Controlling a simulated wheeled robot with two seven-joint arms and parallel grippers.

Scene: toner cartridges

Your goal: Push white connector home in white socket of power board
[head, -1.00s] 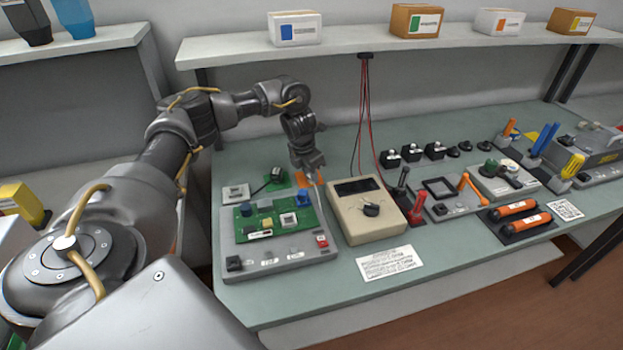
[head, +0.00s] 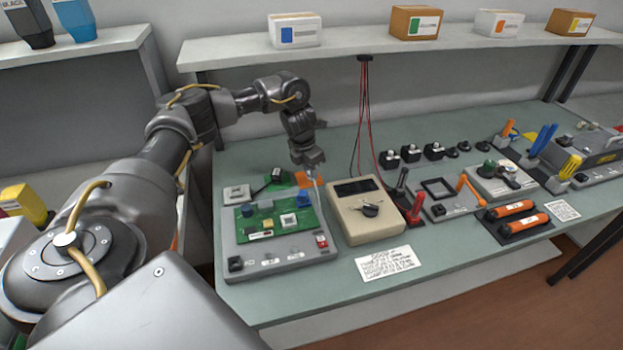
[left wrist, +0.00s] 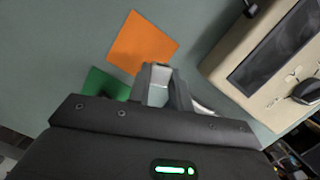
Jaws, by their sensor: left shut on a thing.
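My left gripper (head: 315,170) hangs over the back of the bench, between the grey board fixture (head: 238,255) and the beige meter. It is shut on a small whitish piece, the white connector (left wrist: 158,94), which sits between the fingertips in the left wrist view. A pale strip below the gripper in the head view may be its lead. The green power board (head: 262,232) lies on the fixture, to the left of the gripper. A white square block (head: 288,219) stands on it; I cannot tell whether this is the socket. My right gripper is out of view.
An orange square (left wrist: 143,43) lies flat on the bench below the gripper. The beige meter (head: 366,226) stands close on the right, with red and black leads (head: 364,110) hanging behind it. A shelf (head: 370,42) with boxes runs above the bench.

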